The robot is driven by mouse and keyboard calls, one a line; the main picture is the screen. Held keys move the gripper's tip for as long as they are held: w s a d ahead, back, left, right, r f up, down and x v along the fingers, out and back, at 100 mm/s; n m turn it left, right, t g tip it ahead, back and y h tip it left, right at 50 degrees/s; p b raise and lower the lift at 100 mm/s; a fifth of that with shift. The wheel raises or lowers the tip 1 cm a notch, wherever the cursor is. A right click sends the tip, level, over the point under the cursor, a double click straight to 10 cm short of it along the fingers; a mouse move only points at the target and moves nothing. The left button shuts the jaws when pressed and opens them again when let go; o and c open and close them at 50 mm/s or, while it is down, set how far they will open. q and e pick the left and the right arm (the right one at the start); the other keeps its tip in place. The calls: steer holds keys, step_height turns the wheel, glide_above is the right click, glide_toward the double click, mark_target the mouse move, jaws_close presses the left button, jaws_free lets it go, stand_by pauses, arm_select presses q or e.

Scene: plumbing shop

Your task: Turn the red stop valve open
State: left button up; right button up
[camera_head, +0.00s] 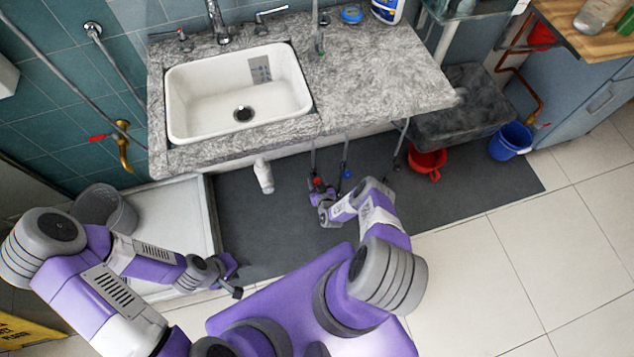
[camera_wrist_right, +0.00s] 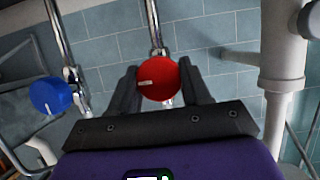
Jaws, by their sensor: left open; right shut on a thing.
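The red stop valve (camera_wrist_right: 158,80) has a round red knob with a short white mark, which points to the left in the right wrist view. A metal pipe runs up from it. My right gripper (camera_wrist_right: 160,88) has one finger on each side of the knob and is shut on it. In the head view the red valve (camera_head: 318,182) shows small under the counter, with my right gripper (camera_head: 321,194) at it, partly hiding it. My left gripper (camera_head: 236,278) is open and empty, low above the floor at the left of the dark mat.
A blue valve knob (camera_wrist_right: 50,95) on its own pipe is close to the left of the red one. A white drain pipe (camera_wrist_right: 283,70) stands at the right. The stone counter (camera_head: 380,75) with a white sink (camera_head: 180,110) is overhead. A red bucket (camera_head: 427,165) stands to the right.

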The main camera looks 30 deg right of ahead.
steer(key=shift+c, duration=0.6)
steer(key=shift+a+n+h, duration=0.15)
steer(key=shift+n+h, duration=0.35)
steer(key=n+h, duration=0.2)
steer(key=shift+f+n+g, duration=0.1)
steer(key=shift+n+g, duration=0.2)
steer(key=shift+n, duration=0.1)
steer(key=o, duration=1)
steer(key=p+v, duration=0.3)
steer(key=v, duration=0.4)
steer(key=shift+s, duration=0.3)
